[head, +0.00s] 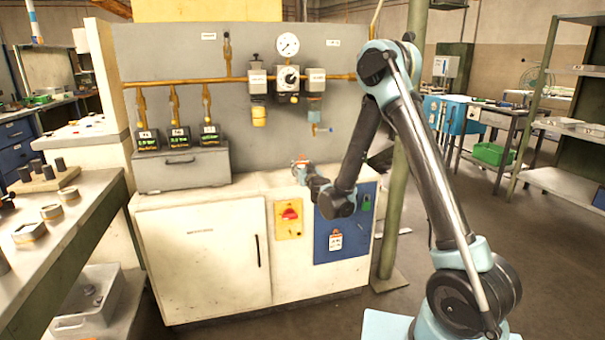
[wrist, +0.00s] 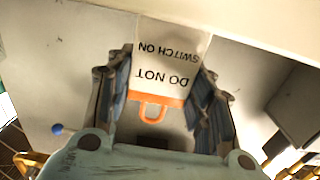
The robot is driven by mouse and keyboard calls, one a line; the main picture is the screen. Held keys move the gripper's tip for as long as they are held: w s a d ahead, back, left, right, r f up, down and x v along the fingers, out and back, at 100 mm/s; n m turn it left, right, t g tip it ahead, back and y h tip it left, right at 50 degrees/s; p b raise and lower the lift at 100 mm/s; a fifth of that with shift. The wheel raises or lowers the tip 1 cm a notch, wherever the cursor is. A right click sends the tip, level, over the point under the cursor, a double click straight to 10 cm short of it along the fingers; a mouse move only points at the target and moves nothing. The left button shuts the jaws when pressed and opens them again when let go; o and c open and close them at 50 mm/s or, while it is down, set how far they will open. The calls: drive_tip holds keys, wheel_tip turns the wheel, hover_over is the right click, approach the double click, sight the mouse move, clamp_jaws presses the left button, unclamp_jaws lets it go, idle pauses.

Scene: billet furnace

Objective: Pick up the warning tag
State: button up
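The warning tag (wrist: 165,68) is a white plate lettered "DO NOT SWITCH ON" with an orange loop end. In the wrist view it sits between the two fingers of my gripper (wrist: 163,82), upside down, loop toward the palm. The fingers bear on its two side edges, and its lettered end sticks out past them. In the head view my gripper (head: 303,172) is at the front of the white cabinet's top, and only a small red and white bit of the tag shows there.
The white cabinet (head: 200,250) carries a red switch on a yellow plate (head: 289,216) and a blue panel (head: 345,220) with a small white and orange label (head: 335,240). A grey box (head: 182,170) stands on its top at left. Pipes and a gauge (head: 287,44) are behind.

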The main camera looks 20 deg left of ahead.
idle(0.3)
drive_tip(key=shift+r, duration=5)
